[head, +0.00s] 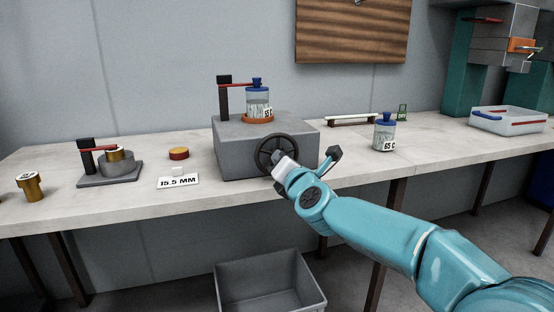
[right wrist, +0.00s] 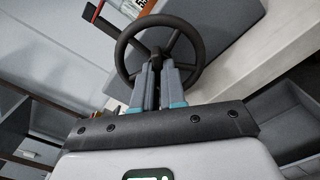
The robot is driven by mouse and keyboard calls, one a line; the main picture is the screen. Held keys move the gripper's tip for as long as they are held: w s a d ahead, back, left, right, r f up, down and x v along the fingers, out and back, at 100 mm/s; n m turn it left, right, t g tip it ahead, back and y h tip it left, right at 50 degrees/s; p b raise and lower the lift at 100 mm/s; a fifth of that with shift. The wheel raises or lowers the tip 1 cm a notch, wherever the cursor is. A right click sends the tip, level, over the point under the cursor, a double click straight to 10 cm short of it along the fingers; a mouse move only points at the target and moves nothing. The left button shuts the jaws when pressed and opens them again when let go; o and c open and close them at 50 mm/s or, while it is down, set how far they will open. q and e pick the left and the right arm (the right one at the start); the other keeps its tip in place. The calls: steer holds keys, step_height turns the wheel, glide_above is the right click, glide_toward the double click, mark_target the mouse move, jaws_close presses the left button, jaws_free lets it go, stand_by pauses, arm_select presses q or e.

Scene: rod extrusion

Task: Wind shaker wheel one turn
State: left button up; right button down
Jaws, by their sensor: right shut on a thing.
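The shaker (head: 240,155) is a grey box on the bench, with a dark spoked wheel (head: 263,148) on its front face. A jar with a blue lid and a "55 C" label (head: 258,103) sits in an orange ring on top, beside a black post with a red arm. My right gripper (head: 283,165) is at the wheel's lower right in the head view. In the right wrist view the wheel (right wrist: 200,50) fills the top middle, and the fingers (right wrist: 158,85) are shut at its lower part. My left gripper is not in view.
A second blue-lidded jar labelled "65 C" (head: 384,133) stands right of the shaker. A "15.5 MM" card (head: 178,182), a red-topped disc (head: 179,154) and a brass cup (head: 31,186) are to the left. A grey bin (head: 268,283) stands below the bench edge.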

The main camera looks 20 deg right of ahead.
steer(key=shift+m+b, duration=0.55)
steer(key=shift+m, duration=0.15)
steer(key=shift+m+b, duration=0.85)
steer(key=shift+m, duration=0.15)
